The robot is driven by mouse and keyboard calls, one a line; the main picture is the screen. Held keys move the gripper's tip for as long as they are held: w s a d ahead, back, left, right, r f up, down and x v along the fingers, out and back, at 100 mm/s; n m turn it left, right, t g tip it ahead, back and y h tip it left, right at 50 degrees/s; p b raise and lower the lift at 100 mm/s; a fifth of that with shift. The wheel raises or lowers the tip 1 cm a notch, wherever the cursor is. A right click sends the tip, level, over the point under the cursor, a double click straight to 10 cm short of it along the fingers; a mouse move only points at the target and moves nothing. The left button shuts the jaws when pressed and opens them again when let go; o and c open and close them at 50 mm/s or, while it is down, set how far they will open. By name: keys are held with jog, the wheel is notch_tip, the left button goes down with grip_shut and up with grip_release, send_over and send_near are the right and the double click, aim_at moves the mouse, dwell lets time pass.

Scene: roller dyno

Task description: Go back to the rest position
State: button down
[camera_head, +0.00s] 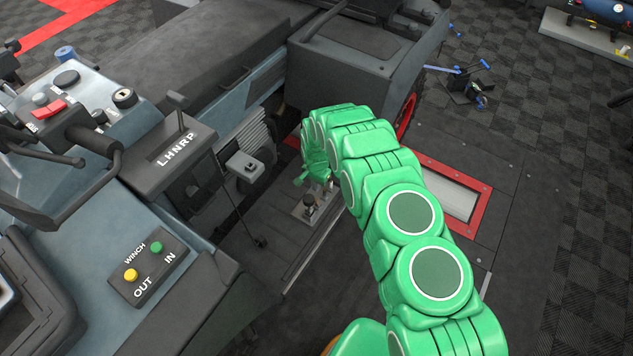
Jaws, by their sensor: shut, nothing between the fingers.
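My green arm reaches from the bottom right up to the middle of the picture and bends down into the vehicle's footwell. My gripper (301,181) is at its end, low in the footwell, small and partly hidden by my own wrist. It is shut and holds nothing. It is close above a metal plate (298,216) with small dark-topped parts on the footwell floor. I cannot tell whether it touches them.
On the left are a gear selector panel (172,157) marked LHNRP with a lever, a red switch (48,109), and a winch box (150,266) with yellow and green buttons. A red-framed floor opening (453,193) is right of my arm. Open tiled floor lies far right.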

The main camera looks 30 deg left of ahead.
jog(key=shift+f, duration=3.2)
jog(key=shift+f, duration=0.2)
jog(key=shift+r, duration=0.1)
notch_tip(320, 180, up, 8)
dwell(1.0)
jog(key=shift+w, duration=0.1)
dwell(0.4)
